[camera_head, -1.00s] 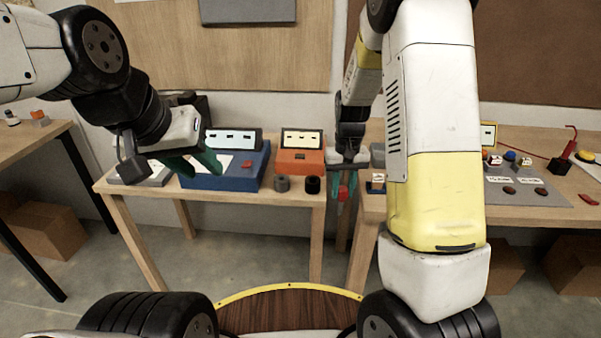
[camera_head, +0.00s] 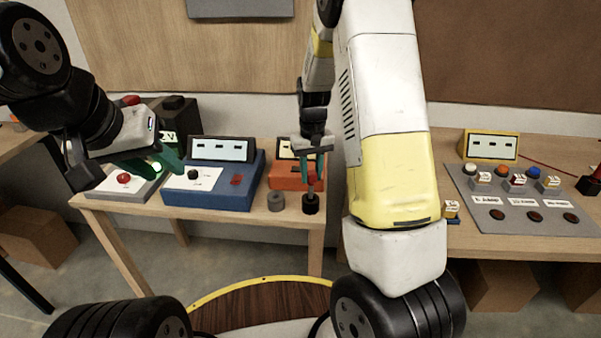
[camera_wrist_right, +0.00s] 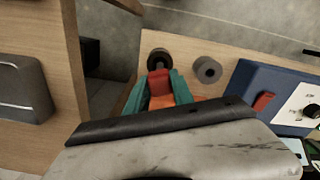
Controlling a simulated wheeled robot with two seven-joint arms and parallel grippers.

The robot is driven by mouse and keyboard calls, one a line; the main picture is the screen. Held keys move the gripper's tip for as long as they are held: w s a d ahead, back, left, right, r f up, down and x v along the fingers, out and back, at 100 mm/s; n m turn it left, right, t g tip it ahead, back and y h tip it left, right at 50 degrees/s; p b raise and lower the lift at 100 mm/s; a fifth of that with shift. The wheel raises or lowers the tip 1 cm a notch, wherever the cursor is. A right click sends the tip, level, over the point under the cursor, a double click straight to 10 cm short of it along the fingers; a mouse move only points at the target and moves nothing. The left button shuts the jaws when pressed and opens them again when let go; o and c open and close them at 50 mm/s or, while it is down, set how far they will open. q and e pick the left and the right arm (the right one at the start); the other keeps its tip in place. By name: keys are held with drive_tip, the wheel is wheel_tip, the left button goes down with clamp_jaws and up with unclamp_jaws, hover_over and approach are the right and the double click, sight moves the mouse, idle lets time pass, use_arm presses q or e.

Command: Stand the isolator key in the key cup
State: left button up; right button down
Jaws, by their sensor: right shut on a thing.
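The isolator key (camera_head: 312,187) has a red handle, which also shows in the right wrist view (camera_wrist_right: 161,88). My right gripper (camera_head: 312,172) is shut on it, its teal fingers on either side of the handle. The key hangs downward, directly over a small black cup (camera_head: 311,205) near the table's front edge. I cannot tell whether its lower tip is inside the cup or just above it. The black cup also shows in the right wrist view (camera_wrist_right: 159,61), just beyond the fingertips. My left gripper (camera_head: 160,164) is open and empty, above the left part of the table.
A grey cup (camera_head: 275,202) stands just left of the black one. Behind them are an orange box (camera_head: 284,180) and a blue box (camera_head: 215,192) with displays. A grey button panel (camera_head: 520,200) lies on the right-hand table. A gap separates the tables.

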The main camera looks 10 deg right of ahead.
sight(311, 184)
drive_tip(key=shift+f, duration=2)
drive_tip(key=shift+f, duration=0.1)
drive_tip(key=c, duration=1.1)
unclamp_jaws()
